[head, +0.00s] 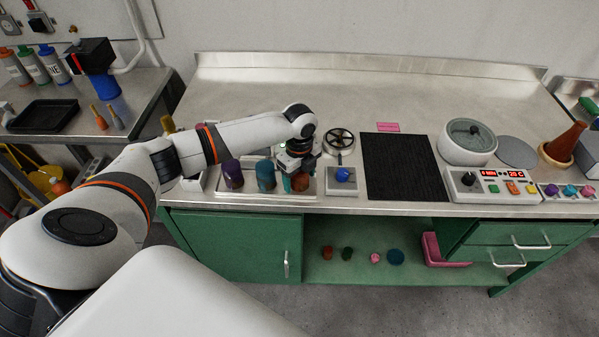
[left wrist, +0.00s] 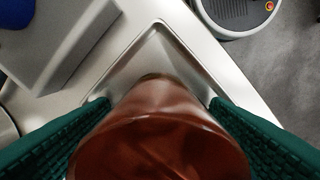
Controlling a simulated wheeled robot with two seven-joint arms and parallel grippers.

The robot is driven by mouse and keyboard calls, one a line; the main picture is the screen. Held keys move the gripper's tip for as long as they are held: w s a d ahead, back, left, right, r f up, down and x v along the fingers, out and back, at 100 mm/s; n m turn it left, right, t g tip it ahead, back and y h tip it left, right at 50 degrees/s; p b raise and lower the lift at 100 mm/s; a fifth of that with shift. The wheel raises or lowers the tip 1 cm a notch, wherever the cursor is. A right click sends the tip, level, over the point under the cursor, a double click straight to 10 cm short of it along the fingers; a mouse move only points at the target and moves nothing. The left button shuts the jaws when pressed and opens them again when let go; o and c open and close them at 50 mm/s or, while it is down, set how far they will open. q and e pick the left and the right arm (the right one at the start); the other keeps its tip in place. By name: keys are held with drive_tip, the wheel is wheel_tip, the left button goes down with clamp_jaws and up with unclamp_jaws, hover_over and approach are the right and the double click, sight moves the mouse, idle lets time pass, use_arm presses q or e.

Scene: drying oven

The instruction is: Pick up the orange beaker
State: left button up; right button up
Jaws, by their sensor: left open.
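The orange beaker (head: 300,182) stands at the right end of a shallow metal tray (head: 262,191) on the bench, partly hidden by my left gripper (head: 296,174). In the left wrist view the beaker (left wrist: 160,140) is reddish-brown and fills the space between the green ridged fingers of the left gripper (left wrist: 155,104). The fingers are open, one on each side of the beaker; whether either touches it cannot be told. My right gripper is not in view.
A purple beaker (head: 232,175) and a blue beaker (head: 265,175) stand left in the same tray. A blue-knobbed device (head: 343,181) is just right of the tray, then a black mat (head: 403,167). The back of the bench is clear.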

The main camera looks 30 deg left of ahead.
use_arm(q)
drive_tip(key=c, duration=1.1)
